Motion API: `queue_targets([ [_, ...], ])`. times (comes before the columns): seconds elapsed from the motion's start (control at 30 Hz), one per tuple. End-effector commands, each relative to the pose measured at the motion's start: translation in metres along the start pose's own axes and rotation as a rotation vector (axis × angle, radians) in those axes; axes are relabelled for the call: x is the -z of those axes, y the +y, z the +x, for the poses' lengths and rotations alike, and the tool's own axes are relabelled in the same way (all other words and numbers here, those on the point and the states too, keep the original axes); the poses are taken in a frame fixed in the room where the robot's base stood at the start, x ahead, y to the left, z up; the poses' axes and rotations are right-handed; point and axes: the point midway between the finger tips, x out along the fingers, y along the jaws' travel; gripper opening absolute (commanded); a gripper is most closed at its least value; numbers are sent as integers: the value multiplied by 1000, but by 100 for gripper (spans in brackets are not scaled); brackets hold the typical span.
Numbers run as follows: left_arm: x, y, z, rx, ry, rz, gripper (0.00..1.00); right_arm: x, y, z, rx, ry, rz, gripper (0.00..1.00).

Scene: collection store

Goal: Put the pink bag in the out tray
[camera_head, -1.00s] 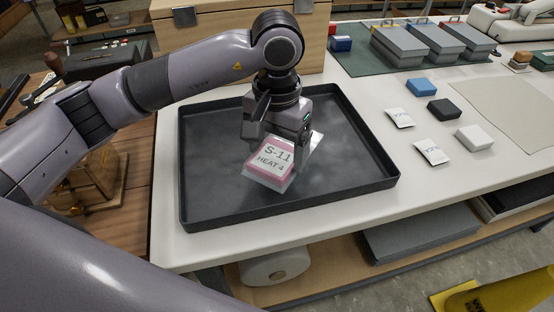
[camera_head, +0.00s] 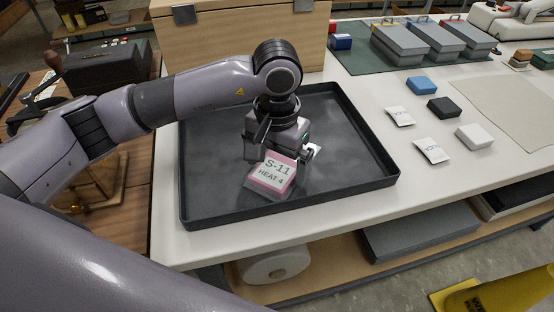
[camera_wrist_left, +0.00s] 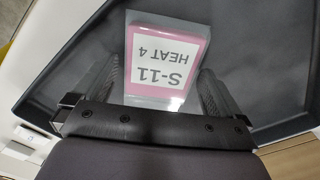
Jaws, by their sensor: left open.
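The pink bag (camera_head: 269,178), a clear pouch around a pink block with a white label reading "S-11 HEAT 4", is inside the dark tray (camera_head: 370,185), near its middle front. It also shows in the left wrist view (camera_wrist_left: 165,62), between and beyond the fingers. My left gripper (camera_head: 281,152) is open just above and behind the bag, with a finger on either side. In the left wrist view the open fingers (camera_wrist_left: 162,88) stand apart from the block's sides. The bag looks slightly tilted; its underside is hidden. My right gripper is not seen.
A wooden box (camera_head: 240,40) stands behind the tray. Right of the tray are white packets (camera_head: 432,151) and blue (camera_head: 421,85), black (camera_head: 445,108) and white (camera_head: 474,136) boxes. Grey lidded boxes (camera_head: 402,45) sit on a green mat. The rest of the tray floor is clear.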

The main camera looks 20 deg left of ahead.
Motion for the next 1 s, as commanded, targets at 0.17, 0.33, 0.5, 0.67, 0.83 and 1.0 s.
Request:
queue_targets([
  [0.17,1,0,-16,-1,5,0,100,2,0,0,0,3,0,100],
  [0.33,1,0,-52,-1,7,1,100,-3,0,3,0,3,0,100],
  [0.5,1,0,-88,0,5,1,100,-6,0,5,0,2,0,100],
  [0.67,1,0,-111,-1,3,0,100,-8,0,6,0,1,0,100],
  [0.83,0,0,-122,0,0,0,100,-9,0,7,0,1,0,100],
  [1.0,0,0,-123,-1,-1,0,100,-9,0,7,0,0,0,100],
])
